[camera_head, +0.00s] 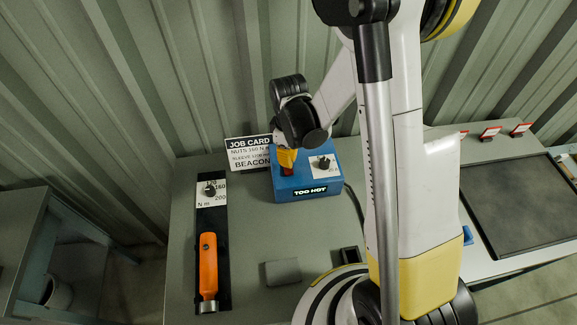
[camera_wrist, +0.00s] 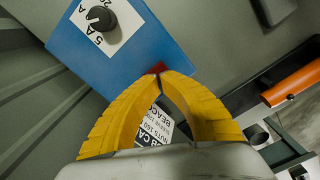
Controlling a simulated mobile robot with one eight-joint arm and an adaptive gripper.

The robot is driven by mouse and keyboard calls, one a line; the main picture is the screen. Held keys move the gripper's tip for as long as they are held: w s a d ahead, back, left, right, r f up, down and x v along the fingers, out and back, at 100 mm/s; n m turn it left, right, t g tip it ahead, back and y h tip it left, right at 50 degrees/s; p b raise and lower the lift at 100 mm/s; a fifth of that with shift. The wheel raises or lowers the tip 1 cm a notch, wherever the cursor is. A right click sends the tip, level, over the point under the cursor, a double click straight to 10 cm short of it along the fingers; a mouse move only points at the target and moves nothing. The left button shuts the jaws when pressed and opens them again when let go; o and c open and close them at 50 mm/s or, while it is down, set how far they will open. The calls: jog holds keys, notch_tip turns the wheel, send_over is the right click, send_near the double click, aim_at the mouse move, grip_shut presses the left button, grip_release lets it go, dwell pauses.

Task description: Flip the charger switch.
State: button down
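The charger is a blue box (camera_head: 334,183) on the bench, with a "TOO HOT" label on its front edge and a black dial (camera_head: 324,163) on a white plate. The box (camera_wrist: 110,72) and dial (camera_wrist: 101,18) also show in the wrist view. A small red part, seemingly the switch (camera_head: 288,170), is on the left of its top, mostly hidden by my gripper. My gripper (camera_head: 286,158) is over it. In the wrist view, the yellow fingertips (camera_wrist: 161,76) meet right at the red part (camera_wrist: 157,67). I see nothing held between them.
A grey block (camera_head: 282,272) lies in front. A dark tray (camera_head: 522,205) is at right.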

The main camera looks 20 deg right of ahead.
aim_at(289, 170)
jog(key=shift+f+b, duration=1.35)
dwell(0.3)
jog(key=shift+f+b, duration=1.4)
jog(key=shift+b, duration=0.05)
dwell(0.3)
dwell(0.4)
jog(key=shift+r+p, duration=2.4)
jog(key=shift+r, duration=1.3)
jog(key=shift+s, duration=0.1)
